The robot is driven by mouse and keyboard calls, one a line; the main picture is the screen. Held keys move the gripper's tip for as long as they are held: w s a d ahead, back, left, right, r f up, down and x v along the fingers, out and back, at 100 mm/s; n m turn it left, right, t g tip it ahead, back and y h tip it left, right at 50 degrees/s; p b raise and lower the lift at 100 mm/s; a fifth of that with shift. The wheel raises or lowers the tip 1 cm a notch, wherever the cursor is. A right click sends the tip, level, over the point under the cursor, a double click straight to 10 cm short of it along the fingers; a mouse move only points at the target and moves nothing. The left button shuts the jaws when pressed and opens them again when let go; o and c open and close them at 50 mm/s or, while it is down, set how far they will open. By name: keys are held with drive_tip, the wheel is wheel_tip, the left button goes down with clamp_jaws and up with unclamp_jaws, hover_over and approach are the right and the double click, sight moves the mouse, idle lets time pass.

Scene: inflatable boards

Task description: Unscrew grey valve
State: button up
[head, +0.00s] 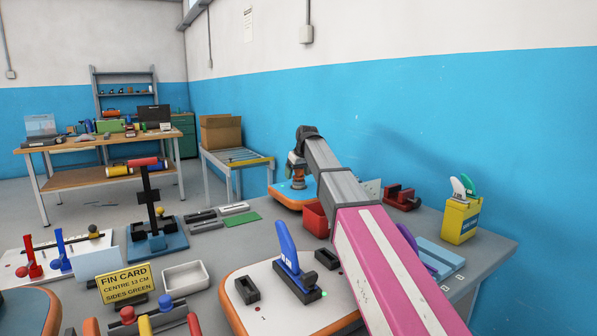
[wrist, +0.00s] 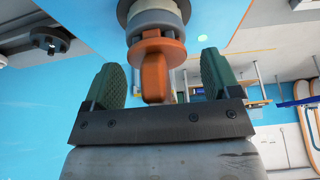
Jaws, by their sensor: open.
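The valve shows in the wrist view as a grey ringed collar (wrist: 155,22) with an orange flange and a flat orange tab (wrist: 155,76) on it. My gripper (wrist: 161,64) is open, its two green pads on either side of the orange tab with gaps to both. In the head view, a small orange-brown upright part (head: 298,180) stands on a blue-topped board with an orange edge (head: 285,200), below the end of my arm. The fingers are too small and partly hidden there to read.
A red bin (head: 316,219) stands just in front of that board, and a red vise-like fixture (head: 401,197) to its right. A yellow box (head: 461,220) is at the bench's right. A white board with a blue lever (head: 288,248) is in front. The blue wall is behind.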

drive_tip(key=c, duration=1.1)
drive_tip(key=shift+o, duration=0.2)
drive_tip(key=shift+s+n+g+y, duration=0.1)
drive_tip(key=shift+n+g+y, duration=0.35)
drive_tip(key=shift+n, duration=1.25)
drive_tip(key=shift+n+g, duration=0.25)
drive_tip(key=shift+n, duration=0.45)
drive_tip(key=shift+s+a+n+g+y, duration=0.15)
drive_tip(key=shift+n+g+y, duration=0.25)
drive_tip(key=shift+n, duration=0.7)
drive_tip(key=n+g, duration=0.1)
drive_tip(key=n, duration=0.1)
drive_tip(key=shift+n, duration=0.7)
